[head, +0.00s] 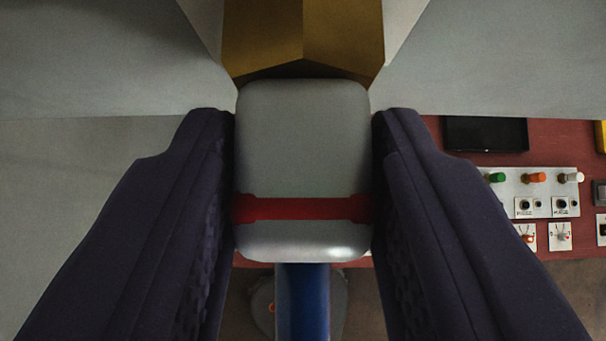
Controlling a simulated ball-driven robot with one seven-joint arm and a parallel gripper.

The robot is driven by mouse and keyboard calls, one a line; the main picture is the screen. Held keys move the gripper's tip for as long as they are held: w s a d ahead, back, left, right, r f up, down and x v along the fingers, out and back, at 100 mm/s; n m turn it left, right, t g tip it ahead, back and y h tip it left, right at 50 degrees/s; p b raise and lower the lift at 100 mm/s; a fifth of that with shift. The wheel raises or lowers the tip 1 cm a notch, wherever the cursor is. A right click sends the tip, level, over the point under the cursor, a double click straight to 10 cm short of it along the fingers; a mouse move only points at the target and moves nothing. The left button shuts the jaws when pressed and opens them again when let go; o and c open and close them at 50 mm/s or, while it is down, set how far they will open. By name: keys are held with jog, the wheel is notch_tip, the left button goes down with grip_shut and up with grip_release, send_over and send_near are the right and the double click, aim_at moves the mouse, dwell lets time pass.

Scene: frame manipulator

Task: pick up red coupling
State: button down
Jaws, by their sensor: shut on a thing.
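My gripper (304,150) shows as two dark purple fingers, one on each side of the picture. They are shut on a light grey, rounded block (303,135) with a red band (303,208) across its lower part. This red-banded piece is the only thing here that fits the red coupling (303,245). Both fingers press against its left and right sides. The inner faces of the fingers are textured. What lies directly behind the block is hidden.
A brown-gold angular part (303,35) stands behind the block's top edge, between large grey surfaces. A blue post (305,300) shows below the block. At right, a reddish table (455,165) carries a dark screen (485,134) and a white control panel (540,190) with coloured knobs.

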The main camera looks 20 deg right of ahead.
aim_at(301, 239)
jog(key=r, duration=0.7)
jog(key=shift+s+a+r, duration=0.1)
jog(key=shift+s, duration=0.2)
jog(key=s+a+b, duration=0.2)
jog(key=s+a, duration=0.1)
jog(key=s, duration=0.8)
jog(key=s+a+b, duration=0.2)
jog(key=s+a, duration=0.1)
jog(key=s, duration=0.9)
jog(key=shift+s+a+b, duration=0.2)
jog(key=shift+a+b, duration=0.15)
